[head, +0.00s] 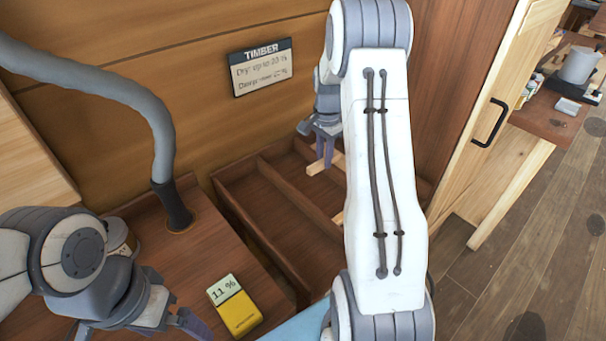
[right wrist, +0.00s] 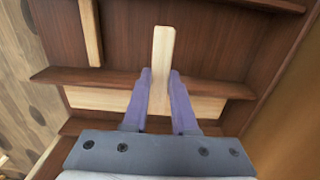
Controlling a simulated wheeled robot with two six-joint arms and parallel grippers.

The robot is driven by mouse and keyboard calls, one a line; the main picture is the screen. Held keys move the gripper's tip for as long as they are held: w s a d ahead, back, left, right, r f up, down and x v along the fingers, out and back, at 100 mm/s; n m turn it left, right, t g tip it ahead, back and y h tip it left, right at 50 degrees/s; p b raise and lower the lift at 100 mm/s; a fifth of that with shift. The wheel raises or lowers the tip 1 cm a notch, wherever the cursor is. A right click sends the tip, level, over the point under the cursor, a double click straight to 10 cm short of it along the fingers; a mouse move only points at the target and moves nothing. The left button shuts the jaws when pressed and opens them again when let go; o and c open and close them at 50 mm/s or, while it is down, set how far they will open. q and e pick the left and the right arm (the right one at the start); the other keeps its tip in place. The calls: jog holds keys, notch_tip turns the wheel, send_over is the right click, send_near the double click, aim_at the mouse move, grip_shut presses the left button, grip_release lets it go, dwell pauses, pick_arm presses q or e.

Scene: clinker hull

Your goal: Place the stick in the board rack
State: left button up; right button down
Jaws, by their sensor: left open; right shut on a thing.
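The stick (right wrist: 163,48) is a short pale piece of wood, clasped between the purple fingers of my right gripper (right wrist: 160,75). In the head view the right gripper (head: 325,150) points down at the back of the board rack (head: 262,205), a dark brown open tray with dividers. The held stick (head: 316,167) is over the rack; I cannot tell whether it touches it. My right forearm hides part of the rack. My left gripper (head: 140,329) is open and empty at the lower left, over the bench.
Other pale wood pieces lie in the rack, one (right wrist: 91,32) at the upper left and one (right wrist: 207,103) under the fingers. A yellow meter (head: 236,307) reading 11 % lies on the bench (head: 200,262). A grey hose (head: 163,150) rises nearby. A TIMBER sign (head: 261,68) hangs behind.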

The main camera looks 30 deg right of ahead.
jog(key=p, duration=0.1)
send_over(300, 178)
notch_tip(300, 178, down, 5)
jog(key=shift+f, duration=0.1)
notch_tip(300, 178, down, 3)
jog(key=shift+r+p, duration=0.1)
jog(key=shift+p, duration=0.45)
jog(key=shift+f, duration=0.45)
jog(key=shift+f, duration=0.2)
jog(key=c, duration=0.7)
grip_release()
